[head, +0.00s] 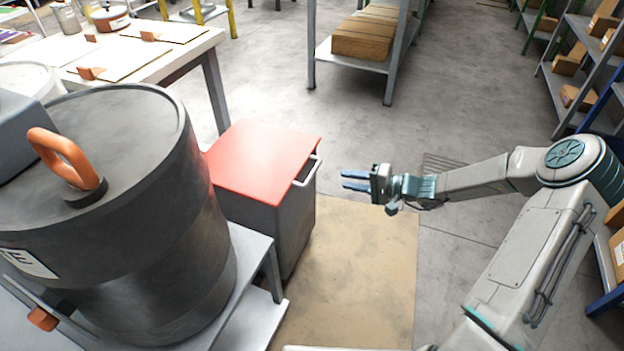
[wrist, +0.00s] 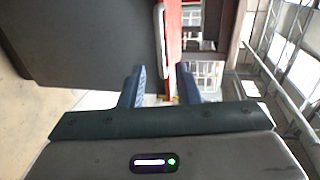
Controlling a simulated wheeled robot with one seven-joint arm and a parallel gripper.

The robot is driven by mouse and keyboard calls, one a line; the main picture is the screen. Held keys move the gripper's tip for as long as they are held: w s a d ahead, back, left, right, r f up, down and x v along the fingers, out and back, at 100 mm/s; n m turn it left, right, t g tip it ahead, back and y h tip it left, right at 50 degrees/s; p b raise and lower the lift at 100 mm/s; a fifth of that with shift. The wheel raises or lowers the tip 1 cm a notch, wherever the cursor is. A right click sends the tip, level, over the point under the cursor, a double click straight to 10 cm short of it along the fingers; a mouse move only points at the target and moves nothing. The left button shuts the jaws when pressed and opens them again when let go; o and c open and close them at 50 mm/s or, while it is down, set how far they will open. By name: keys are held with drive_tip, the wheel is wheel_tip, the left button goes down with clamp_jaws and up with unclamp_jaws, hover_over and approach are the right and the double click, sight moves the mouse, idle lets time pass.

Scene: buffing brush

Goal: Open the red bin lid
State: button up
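The dark grey bin (head: 285,225) stands on the floor left of my gripper, with its flat red lid (head: 262,158) down on top. A pale bar handle (head: 316,170) sticks out from the side facing my gripper. My gripper (head: 344,181) is right of the handle, apart from it, at about its height. Its two blue fingers are spread with nothing between them. In the wrist view, the bin body (wrist: 80,45), the red lid edge (wrist: 174,30) and the handle (wrist: 160,45) show beyond the open fingers (wrist: 160,78).
A large dark drum (head: 110,230) with an orange ring stands on a grey bench at left, close to the bin. A white worktable (head: 195,48) is behind it. A tan mat (head: 375,260) covers the floor below my gripper. Shelving (head: 585,60) stands at right.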

sight(312, 173)
drive_tip(key=b+x, duration=0.2)
drive_tip(key=x, duration=1)
drive_tip(key=shift+a+b, duration=0.15)
drive_tip(key=shift+b, duration=0.25)
clamp_jaws()
